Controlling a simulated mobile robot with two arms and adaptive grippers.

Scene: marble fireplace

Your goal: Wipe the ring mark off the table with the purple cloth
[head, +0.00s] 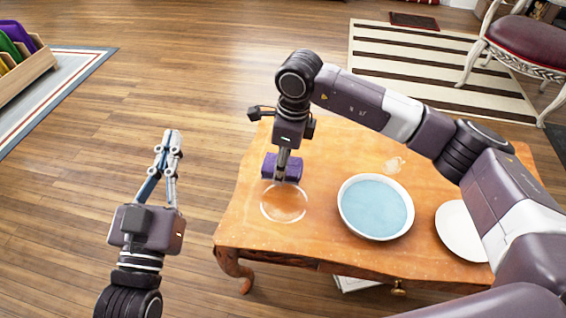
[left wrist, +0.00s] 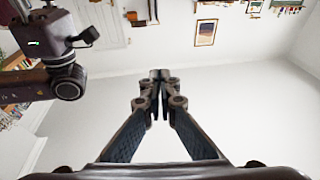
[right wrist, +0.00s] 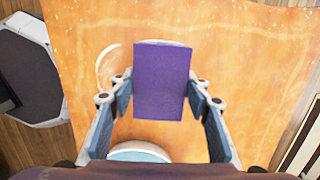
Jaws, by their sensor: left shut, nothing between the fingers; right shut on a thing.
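The purple cloth (head: 270,167) is a folded block held between the fingers of my right gripper (head: 283,176), at the far edge of the ring mark in the head view. The cloth fills the middle of the right wrist view (right wrist: 162,80). I cannot tell whether it touches the table. The pale ring mark (head: 284,218) lies on the orange wooden table (head: 330,244) near its left side. In the right wrist view, the cloth hides part of the ring mark (right wrist: 101,68). My left gripper (head: 173,134) is shut and empty, left of the table; its closed tips show in the left wrist view (left wrist: 160,76).
A white bowl of bluish water (head: 375,206) stands right of the ring. A white plate (head: 460,232) is at the table's right, partly behind my right arm. A pale smudge (head: 395,164) lies beyond the bowl. A red-seated chair (head: 515,45) stands at far right.

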